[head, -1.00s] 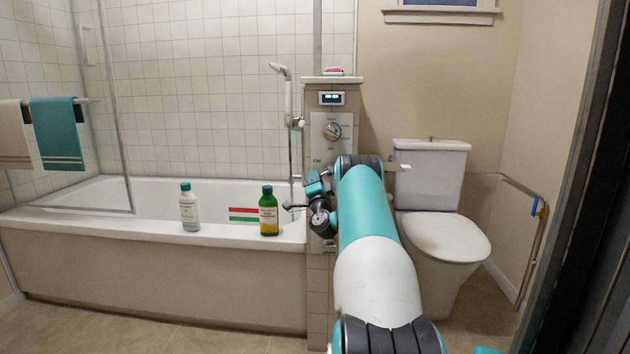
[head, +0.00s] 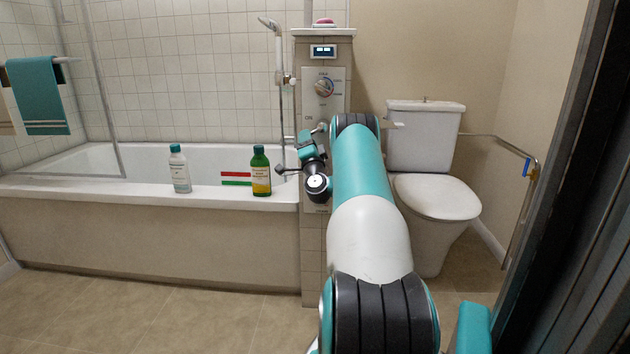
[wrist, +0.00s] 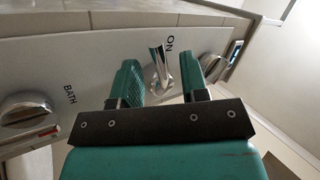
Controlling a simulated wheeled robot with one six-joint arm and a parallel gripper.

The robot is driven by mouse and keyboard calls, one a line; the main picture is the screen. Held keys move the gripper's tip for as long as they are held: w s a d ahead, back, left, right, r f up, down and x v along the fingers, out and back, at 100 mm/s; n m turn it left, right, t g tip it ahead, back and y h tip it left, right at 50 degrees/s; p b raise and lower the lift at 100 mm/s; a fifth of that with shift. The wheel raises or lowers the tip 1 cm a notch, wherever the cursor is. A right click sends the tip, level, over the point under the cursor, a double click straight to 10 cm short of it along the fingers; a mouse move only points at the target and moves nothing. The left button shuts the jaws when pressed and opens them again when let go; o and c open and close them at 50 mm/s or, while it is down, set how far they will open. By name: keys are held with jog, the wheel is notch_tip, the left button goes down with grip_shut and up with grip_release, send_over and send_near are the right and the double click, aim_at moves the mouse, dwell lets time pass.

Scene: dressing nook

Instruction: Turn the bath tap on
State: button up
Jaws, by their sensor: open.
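The control panel (wrist: 90,70) on the tiled pillar fills much of the wrist view. A chrome lever (wrist: 158,72), beside the word ON, stands out from it. My gripper (wrist: 160,76) is open, with one teal finger on each side of the lever; I cannot tell whether either finger touches it. A round knob (wrist: 28,112) near the word BATH is at the left of the wrist view. In the head view, my arm hides the lower part of the panel (head: 310,100).
A temperature dial (head: 324,88) and a small display (head: 323,51) sit higher on the pillar. A white bottle (head: 179,170) and a green-and-yellow bottle (head: 260,172) stand on the bathtub's rim (head: 100,188). A toilet (head: 430,190) is right of my arm.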

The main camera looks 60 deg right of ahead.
jog(key=b+v, duration=1.5)
jog(key=b, duration=0.9)
jog(key=shift+b, duration=0.4)
